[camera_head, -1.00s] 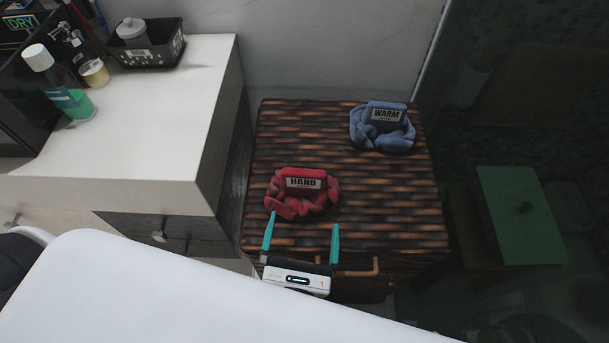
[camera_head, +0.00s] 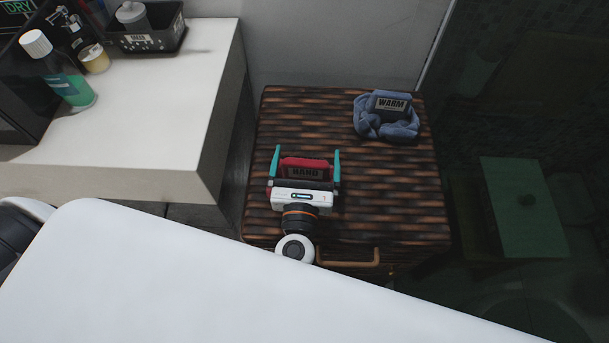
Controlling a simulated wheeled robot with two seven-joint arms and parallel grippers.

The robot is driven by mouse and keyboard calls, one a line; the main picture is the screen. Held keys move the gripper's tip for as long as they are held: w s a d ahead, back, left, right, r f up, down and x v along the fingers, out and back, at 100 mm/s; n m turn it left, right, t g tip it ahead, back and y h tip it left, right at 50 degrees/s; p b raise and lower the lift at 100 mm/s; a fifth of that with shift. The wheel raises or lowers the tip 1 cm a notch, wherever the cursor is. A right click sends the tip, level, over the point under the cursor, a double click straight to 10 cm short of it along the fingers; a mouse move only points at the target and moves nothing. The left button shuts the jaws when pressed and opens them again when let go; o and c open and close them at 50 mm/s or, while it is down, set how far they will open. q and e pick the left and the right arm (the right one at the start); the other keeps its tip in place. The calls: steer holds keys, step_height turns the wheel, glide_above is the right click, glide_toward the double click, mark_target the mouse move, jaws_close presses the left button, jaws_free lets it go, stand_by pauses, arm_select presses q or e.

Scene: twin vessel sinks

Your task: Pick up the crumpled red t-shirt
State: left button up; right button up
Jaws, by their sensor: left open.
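The crumpled red t-shirt (camera_head: 305,165), with a tag reading HAND, lies on the dark brown woven hamper lid (camera_head: 390,215). My left gripper (camera_head: 309,160) is over it, with one teal finger on each side of the red cloth. The fingers are apart and the gripper is open. The gripper's body hides the near part of the t-shirt. I cannot tell whether the fingers touch the cloth. My right gripper does not show.
A crumpled blue cloth (camera_head: 386,118) tagged WARM lies at the back right of the lid. A white counter (camera_head: 170,110) at the left holds a bottle (camera_head: 68,82) and a dark basket (camera_head: 150,38). A copper handle (camera_head: 350,262) is at the lid's front. A dark glass panel is at the right.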

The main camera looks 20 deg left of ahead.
arm_select(q)
steer(key=shift+w+a, duration=0.1)
steer(key=shift+w, duration=0.35)
steer(key=shift+c, duration=0.3)
steer(key=c, duration=1.2)
